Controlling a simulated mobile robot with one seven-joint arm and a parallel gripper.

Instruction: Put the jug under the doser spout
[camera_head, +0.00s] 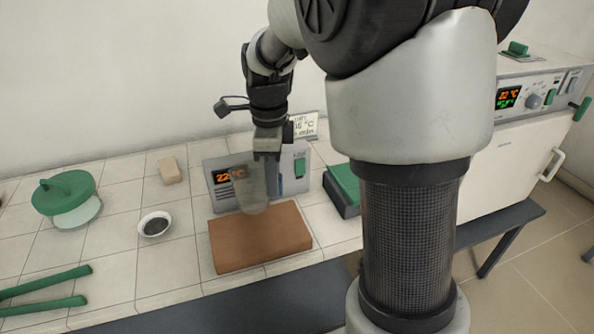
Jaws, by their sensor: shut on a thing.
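My gripper (267,152) points down and is shut on the jug (252,192), a greyish, see-through vessel that hangs below the fingers. The jug is upright or nearly so. It is in front of a grey box with an orange display (220,176), and its lower end overlaps the back edge of a brown slab (260,242). I cannot tell whether the jug touches the slab. The grey box may be the doser. No spout can be made out; the jug and gripper cover part of the box's front.
A white bowl of dark grains (154,225), a green-lidded pot (65,197), a beige block (170,170) and green-handled tongs (45,295) are on the tiled bench at left. A green-topped box (343,188) stands right of the grey box. A furnace (510,160) is at right, partly behind my arm.

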